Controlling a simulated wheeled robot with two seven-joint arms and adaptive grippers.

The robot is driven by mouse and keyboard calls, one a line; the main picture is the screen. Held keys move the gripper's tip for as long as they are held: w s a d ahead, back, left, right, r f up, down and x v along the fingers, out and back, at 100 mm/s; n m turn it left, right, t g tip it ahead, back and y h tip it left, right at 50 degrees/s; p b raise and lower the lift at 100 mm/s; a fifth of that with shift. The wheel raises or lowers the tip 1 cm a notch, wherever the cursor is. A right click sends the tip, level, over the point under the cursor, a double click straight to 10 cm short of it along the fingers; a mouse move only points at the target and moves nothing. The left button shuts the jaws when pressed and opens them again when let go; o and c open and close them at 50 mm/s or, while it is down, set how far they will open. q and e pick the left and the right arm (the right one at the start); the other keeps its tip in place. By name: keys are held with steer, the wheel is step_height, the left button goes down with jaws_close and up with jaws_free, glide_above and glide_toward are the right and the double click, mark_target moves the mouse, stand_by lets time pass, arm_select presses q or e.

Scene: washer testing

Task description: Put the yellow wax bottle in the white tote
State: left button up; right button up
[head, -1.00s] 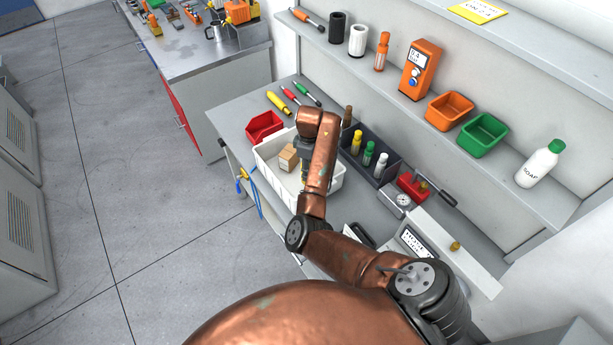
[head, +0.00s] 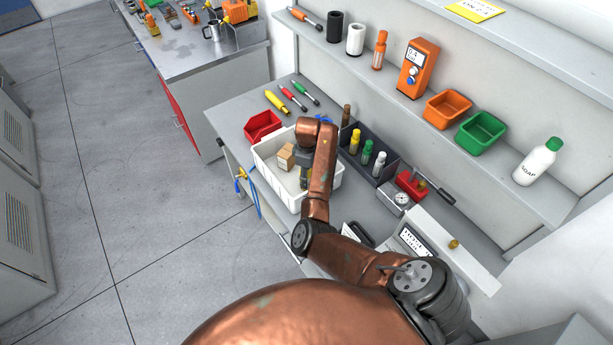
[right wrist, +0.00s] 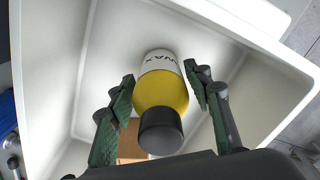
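The white tote (head: 268,178) stands on the grey workbench, and its pale walls and floor fill most of the right wrist view (right wrist: 45,70). My right gripper (head: 304,181) is down inside the tote, mostly covered by my arm in the head view. In the right wrist view the yellow wax bottle (right wrist: 160,92), with a white WAX label and black cap, stands between the spread fingers of my right gripper (right wrist: 160,82). A gap shows at the right finger; the left finger is very close to the bottle. My left gripper is out of view.
A small cardboard box (head: 286,157) lies in the tote's left part. A red bin (head: 262,126) stands beyond the tote. A dark caddy (head: 377,172) with several small bottles sits to its right. A shelf above holds bins and a soap bottle (head: 538,163).

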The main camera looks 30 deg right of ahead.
steer(key=shift+o, duration=0.8)
steer(key=shift+r, duration=0.2)
step_height(320, 180, up, 12)
steer(key=shift+f, duration=0.1)
steer(key=shift+c, duration=0.7)
